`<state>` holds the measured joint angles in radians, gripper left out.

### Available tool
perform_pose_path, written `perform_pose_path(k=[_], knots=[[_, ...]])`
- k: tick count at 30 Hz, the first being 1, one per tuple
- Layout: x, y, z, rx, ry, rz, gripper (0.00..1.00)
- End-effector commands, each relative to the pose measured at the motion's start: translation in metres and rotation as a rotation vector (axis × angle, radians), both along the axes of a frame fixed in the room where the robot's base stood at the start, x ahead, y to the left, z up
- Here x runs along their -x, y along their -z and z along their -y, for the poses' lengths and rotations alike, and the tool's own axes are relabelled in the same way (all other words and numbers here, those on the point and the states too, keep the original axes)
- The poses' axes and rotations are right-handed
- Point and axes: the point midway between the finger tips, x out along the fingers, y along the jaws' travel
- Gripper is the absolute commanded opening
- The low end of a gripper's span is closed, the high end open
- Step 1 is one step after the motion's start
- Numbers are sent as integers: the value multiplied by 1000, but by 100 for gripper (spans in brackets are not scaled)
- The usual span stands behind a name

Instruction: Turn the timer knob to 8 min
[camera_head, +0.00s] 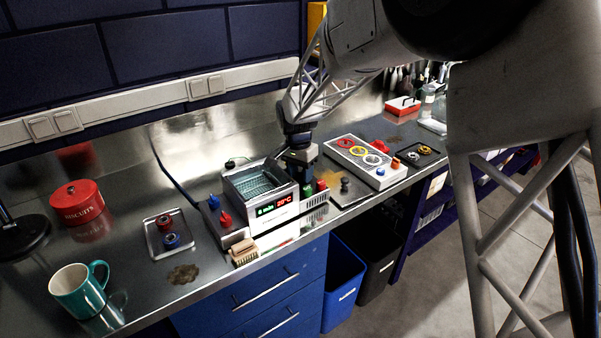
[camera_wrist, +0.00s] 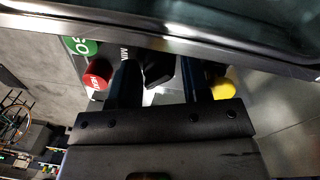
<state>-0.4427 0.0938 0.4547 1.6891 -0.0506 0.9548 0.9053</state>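The cleaner (camera_head: 262,186) is a metal box with an open bath. Its front display (camera_head: 275,203) has a green minutes figure, seemingly 8 but too small to be sure, and a red 20°C. My gripper (camera_head: 300,176) points down at the box's right front corner. In the wrist view, a black knob (camera_wrist: 157,68) lies between the two dark fingers of my gripper (camera_wrist: 159,72). A gap shows on the knob's right, so the fingers look open around it. "MIN" lettering and a green panel (camera_wrist: 80,46) are beside it. The knob's pointer is not readable.
A red button (camera_wrist: 97,75) and a yellow part (camera_wrist: 222,89) sit close outside the fingers. A wooden brush (camera_head: 243,252) lies in front.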

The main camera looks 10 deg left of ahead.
Motion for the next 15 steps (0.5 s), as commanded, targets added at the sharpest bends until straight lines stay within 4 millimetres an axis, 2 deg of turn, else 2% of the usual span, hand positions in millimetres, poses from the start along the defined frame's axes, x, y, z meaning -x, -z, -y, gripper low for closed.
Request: perform_pose_path(k=[8, 15], knots=[[-1, -5, 0, 0, 0, 1, 43], [-1, -27, -1, 0, 0, 1, 43]])
